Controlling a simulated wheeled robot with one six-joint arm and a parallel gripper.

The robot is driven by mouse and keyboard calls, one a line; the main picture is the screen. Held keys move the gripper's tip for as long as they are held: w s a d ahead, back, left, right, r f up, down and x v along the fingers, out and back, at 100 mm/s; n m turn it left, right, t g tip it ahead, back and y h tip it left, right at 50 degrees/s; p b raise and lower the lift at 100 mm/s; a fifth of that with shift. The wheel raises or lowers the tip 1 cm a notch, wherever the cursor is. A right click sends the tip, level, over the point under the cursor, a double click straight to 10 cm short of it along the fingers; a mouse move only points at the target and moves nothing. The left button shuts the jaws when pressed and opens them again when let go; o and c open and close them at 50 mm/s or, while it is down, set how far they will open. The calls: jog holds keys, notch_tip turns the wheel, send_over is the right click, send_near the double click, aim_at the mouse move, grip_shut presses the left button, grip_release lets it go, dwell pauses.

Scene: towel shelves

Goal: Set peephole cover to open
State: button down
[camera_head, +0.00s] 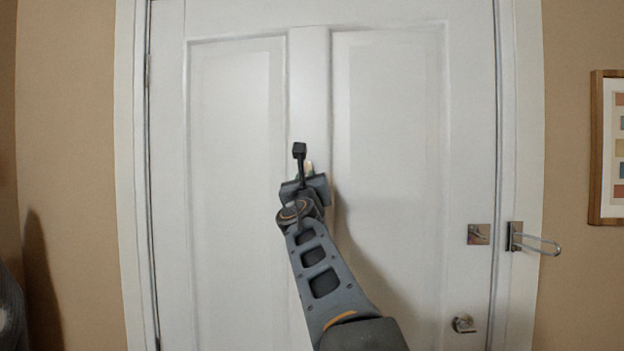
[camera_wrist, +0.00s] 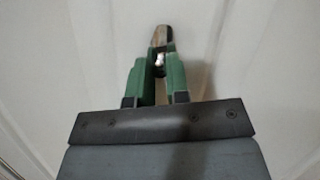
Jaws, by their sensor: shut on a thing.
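The white door (camera_head: 390,120) fills most of the head view. The peephole cover (camera_wrist: 163,37) is a small brass and dark piece on the door, just beyond my fingertips in the wrist view. A bright spot shows at its lower end, between the tips. My gripper (camera_wrist: 158,70) has green fingers, shut on the cover's lower end. In the head view my gripper (camera_head: 305,178) is at the door's central upright, and only a small brassy bit of the cover (camera_head: 308,167) shows past it. Whether the cover is open or closed cannot be told.
A latch plate (camera_head: 478,234) and a swing-bar guard (camera_head: 533,243) on the frame are at the right. A door knob (camera_head: 464,323) is below them. A framed picture (camera_head: 608,150) hangs on the right wall. The door panels around my gripper are flat and clear.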

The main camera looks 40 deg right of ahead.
aim_at(290, 162)
jog(key=shift+r+m, duration=0.1)
jog(key=shift+m, duration=0.2)
jog(key=m+g+h, duration=0.1)
jog(key=m+g, duration=0.1)
jog(key=m, duration=0.2)
jog(key=w+a+r+m+g+h, duration=0.1)
jog(key=m+g+h, duration=0.1)
jog(key=m, duration=0.3)
jog(key=w+a+m+g+h, duration=0.1)
jog(key=m, duration=0.3)
jog(key=shift+a+r+m+g, duration=0.1)
jog(key=shift+r+m+g, duration=0.2)
jog(key=shift+g, duration=0.1)
jog(key=m+g+p, duration=0.1)
jog(key=m, duration=0.1)
jog(key=r+m+g+p, duration=0.1)
jog(key=m, duration=0.1)
jog(key=m+g+p, duration=0.1)
jog(key=m, duration=0.1)
jog(key=shift+w+a+r+m, duration=0.25)
jog(key=shift+a+r+m, duration=0.05)
jog(key=shift+r, duration=0.1)
jog(key=shift+r+m+g+p, duration=0.25)
jog(key=shift+m+p, duration=0.35)
jog(key=shift+m, duration=0.3)
jog(key=shift+r+m+g+p, duration=0.15)
jog(key=shift+m+g+p, duration=0.1)
jog(key=shift+m+p, duration=0.5)
jog(key=shift+m+y, duration=0.3)
jog(key=shift+m, duration=0.05)
